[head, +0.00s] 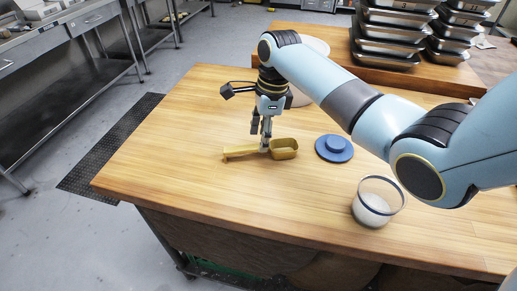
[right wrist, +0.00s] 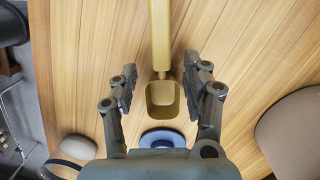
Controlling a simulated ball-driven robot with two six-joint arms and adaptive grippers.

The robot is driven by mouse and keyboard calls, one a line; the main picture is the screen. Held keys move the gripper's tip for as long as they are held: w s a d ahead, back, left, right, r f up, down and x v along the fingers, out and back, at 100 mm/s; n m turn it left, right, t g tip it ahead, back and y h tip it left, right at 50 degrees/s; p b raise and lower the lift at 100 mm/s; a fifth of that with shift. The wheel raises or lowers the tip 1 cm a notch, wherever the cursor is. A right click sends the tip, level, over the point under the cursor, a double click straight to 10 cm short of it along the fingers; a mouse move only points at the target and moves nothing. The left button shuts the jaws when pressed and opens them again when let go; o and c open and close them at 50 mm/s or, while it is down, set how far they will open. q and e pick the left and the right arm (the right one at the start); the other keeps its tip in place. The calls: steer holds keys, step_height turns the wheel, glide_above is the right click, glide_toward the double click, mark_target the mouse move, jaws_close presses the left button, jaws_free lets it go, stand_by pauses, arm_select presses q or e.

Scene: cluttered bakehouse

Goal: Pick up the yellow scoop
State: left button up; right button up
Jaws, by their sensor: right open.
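The yellow scoop (head: 284,149) lies on the wooden table in the head view, its handle pointing left and its bowl to the right. My right gripper (head: 265,141) is right at the scoop, over the part where handle meets bowl. In the right wrist view, the scoop (right wrist: 162,97) lies between the two spread fingers of the right gripper (right wrist: 161,82), with a gap on each side. The right gripper is open and holds nothing. My left gripper is in neither view.
A blue round lid (head: 334,149) lies right of the scoop. A glass jar with white contents (head: 372,207) stands near the table's front edge. Stacked metal trays (head: 388,38) stand at the back right. The wooden table (head: 170,150) is clear left of the scoop.

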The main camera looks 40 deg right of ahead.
step_height(320, 180, down, 4)
steer(key=shift+w+r, duration=0.15)
steer(key=shift+f, duration=0.2)
steer(key=c, duration=0.4)
jaws_close()
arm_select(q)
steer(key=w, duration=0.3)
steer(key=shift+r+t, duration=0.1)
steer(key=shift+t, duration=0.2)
